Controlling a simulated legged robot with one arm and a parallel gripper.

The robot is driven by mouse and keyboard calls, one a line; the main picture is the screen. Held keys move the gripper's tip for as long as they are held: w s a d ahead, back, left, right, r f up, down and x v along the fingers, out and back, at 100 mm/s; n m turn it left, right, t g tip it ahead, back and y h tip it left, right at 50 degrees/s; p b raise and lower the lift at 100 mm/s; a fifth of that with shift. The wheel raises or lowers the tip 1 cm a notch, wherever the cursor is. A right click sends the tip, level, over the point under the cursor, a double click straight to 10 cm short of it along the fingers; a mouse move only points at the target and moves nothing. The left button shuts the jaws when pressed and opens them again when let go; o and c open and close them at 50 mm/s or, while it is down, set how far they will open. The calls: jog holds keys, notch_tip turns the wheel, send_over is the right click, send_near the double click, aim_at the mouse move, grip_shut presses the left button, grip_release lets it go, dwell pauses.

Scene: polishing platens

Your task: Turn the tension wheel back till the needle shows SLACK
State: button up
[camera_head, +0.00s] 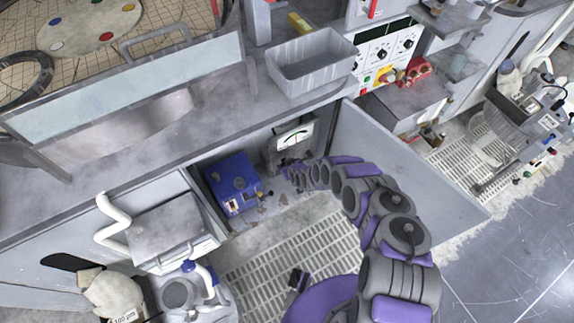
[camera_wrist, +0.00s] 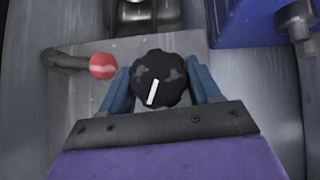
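The tension wheel (camera_wrist: 158,80) is a black, scalloped knob with a white pointer line, seen in the wrist view. The line points down, leaning slightly left. My gripper (camera_wrist: 160,72) has its two blue fingers on either side of the wheel, with no clear gap. In the head view my gripper (camera_head: 290,172) reaches into the open cabinet, below a white dial gauge (camera_head: 292,137) with a dark needle and a green mark. The dial's lettering is too small to read, so I cannot tell what the needle shows. The wheel is not distinguishable in the head view.
A red-ended lever (camera_wrist: 103,66) sits just left of the wheel. A blue box (camera_head: 232,183) stands left of my gripper inside the cabinet. The open cabinet door (camera_head: 385,160) is to the right of my arm. A slatted grate (camera_head: 285,250) lies in front.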

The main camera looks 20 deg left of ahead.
jog(key=shift+c, duration=1.4)
jog(key=shift+s+a+t, duration=0.1)
jog(key=shift+s+t, duration=0.05)
jog(key=shift+t, duration=0.15)
jog(key=shift+f+n+t+h, duration=0.1)
jog(key=shift+n+t+h, duration=0.5)
jog(key=shift+s+f+n+t+h+b, duration=0.1)
jog(key=shift+n+t+h+b, duration=0.85)
jog(key=shift+t+b, duration=0.6)
jog(key=o, duration=0.7)
jog(key=shift+a, duration=0.1)
